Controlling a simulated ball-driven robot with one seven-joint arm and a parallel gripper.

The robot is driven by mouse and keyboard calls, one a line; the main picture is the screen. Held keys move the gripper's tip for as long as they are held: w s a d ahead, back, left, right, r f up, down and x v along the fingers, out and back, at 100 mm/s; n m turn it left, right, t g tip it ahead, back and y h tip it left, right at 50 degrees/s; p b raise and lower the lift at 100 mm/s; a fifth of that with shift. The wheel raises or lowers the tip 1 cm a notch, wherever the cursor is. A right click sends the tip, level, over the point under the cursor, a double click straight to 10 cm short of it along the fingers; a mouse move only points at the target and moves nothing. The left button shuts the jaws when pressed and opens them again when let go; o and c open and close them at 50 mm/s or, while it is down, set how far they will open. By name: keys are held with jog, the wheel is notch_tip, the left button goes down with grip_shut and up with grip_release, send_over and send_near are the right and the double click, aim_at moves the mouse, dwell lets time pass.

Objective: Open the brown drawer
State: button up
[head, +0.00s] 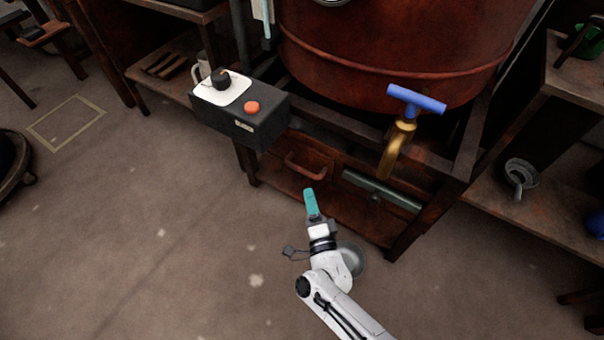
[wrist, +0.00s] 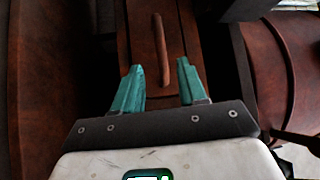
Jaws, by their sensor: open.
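The brown drawer (head: 322,163) sits under the big red vat, in the dark wooden stand, and looks shut. Its curved brown handle (head: 304,171) is on the drawer front. In the wrist view the handle (wrist: 161,50) runs upright in the picture on the drawer front (wrist: 141,38). My gripper (head: 309,192) has teal fingers and is just in front of the drawer, near the handle in the head view. In the wrist view my gripper (wrist: 160,80) is open, with the lower end of the handle showing between the fingertips. I cannot tell whether either finger touches it.
A black control box (head: 240,115) with a red button juts out above and left of the drawer. A brass tap (head: 397,145) with a blue handle hangs to the right, above a green bar (head: 382,190). The floor (head: 150,240) on the left is mostly clear.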

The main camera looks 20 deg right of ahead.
aim_at(302, 169)
jog(key=b+x, duration=0.3)
jog(key=x, duration=0.5)
jog(key=shift+w, duration=0.25)
jog(key=shift+w+d+r+b, duration=0.15)
jog(key=shift+w+b, duration=0.25)
jog(key=shift+w, duration=0.15)
jog(key=shift+c, duration=0.2)
grip_shut()
